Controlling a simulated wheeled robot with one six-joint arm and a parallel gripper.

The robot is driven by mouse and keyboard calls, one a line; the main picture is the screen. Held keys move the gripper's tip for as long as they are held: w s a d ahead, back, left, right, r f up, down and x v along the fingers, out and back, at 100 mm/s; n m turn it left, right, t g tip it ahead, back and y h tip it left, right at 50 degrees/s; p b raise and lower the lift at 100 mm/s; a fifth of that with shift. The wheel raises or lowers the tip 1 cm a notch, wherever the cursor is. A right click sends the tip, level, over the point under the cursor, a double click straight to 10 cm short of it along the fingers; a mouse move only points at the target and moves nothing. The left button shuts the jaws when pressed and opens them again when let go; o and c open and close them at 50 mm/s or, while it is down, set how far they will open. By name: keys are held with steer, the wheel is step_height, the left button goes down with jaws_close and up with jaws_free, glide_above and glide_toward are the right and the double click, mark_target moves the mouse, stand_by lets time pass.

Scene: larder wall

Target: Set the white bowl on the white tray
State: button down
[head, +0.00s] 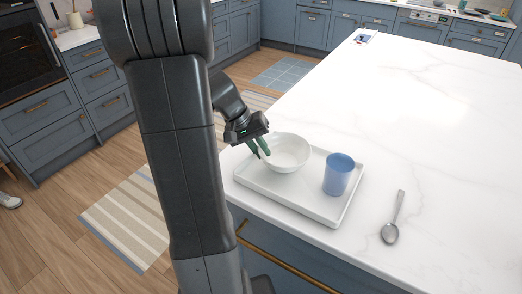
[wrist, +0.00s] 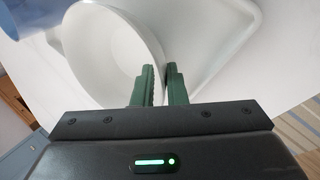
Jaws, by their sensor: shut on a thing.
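The white bowl (head: 287,152) is upright over the left back part of the white tray (head: 307,208) on the island. I cannot tell whether its base touches the tray. My gripper (head: 260,148) is at the bowl's left rim, shut on it. In the wrist view the green fingers of my gripper (wrist: 158,82) pinch the rim of the bowl (wrist: 105,50). The tray's raised edge (wrist: 240,45) shows beyond the fingers there. Part of the bowl's left side is hidden by the fingers.
A blue cup (head: 338,175) stands on the tray, right of the bowl, and shows at the wrist view's upper left corner (wrist: 25,12). A spoon (head: 393,218) lies on the marble top (head: 430,130) right of the tray. The counter beyond is mostly clear.

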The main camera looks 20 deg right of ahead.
steer(key=shift+f, duration=0.3)
steer(key=c, duration=1.5)
jaws_free()
steer(key=shift+o, duration=0.2)
steer(key=shift+r, duration=0.1)
steer(key=shift+a+r, duration=0.1)
steer(key=shift+r, duration=0.15)
steer(key=v, duration=1.1)
steer(key=shift+a+r, duration=0.2)
steer(key=shift+r, duration=0.05)
